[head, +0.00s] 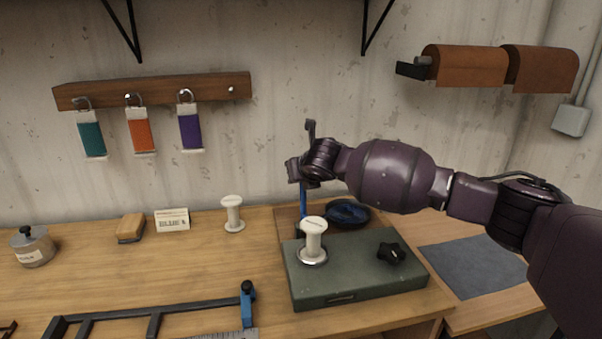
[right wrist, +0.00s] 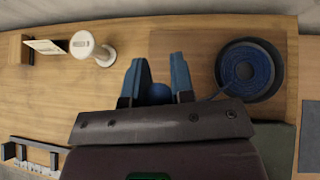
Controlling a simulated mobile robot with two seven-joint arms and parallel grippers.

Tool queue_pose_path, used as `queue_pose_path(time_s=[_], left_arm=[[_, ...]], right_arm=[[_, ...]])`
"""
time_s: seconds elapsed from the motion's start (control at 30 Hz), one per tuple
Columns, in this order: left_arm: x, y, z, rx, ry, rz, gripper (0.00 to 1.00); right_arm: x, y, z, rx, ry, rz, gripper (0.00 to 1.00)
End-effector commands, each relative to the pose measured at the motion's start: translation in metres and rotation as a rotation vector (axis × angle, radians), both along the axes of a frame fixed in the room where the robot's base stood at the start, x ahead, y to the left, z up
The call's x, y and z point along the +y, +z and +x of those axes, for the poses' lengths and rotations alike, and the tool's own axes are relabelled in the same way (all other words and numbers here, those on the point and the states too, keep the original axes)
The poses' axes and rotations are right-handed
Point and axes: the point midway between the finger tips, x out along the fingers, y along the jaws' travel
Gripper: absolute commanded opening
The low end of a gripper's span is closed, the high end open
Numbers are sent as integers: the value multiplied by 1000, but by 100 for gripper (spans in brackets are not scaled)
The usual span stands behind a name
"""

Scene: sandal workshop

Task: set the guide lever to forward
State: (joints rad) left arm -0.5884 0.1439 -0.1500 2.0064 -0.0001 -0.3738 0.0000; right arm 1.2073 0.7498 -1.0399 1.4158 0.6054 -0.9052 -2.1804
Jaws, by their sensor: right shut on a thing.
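A green winding machine (head: 345,282) sits at the right end of the bench, with a white spool (head: 313,241) standing on it and a black star knob (head: 391,253) on its right. My left gripper is not in view.
A dark dish (head: 349,214) with coiled blue cord is behind the machine. Another white spool (head: 233,214), a card (head: 172,219) and a brown block (head: 131,228) stand left. A black frame (head: 150,316) with a blue stop lies in front.

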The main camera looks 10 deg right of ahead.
Motion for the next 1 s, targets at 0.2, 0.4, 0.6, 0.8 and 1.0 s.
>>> queue_pose_path(time_s=[0.2, 0.4, 0.6, 0.8, 1.0], left_arm=[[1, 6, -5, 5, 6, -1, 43], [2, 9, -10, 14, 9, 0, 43], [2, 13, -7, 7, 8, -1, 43], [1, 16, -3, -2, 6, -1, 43], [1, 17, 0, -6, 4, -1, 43]], right_arm=[[0, 6, -7, -82, 0, -1, 0], [0, 5, -11, -125, 0, -1, 0], [0, 4, -12, -141, 0, -1, 0], [0, 4, -12, -142, 0, -1, 0], [0, 3, -13, -140, 0, -1, 29]])
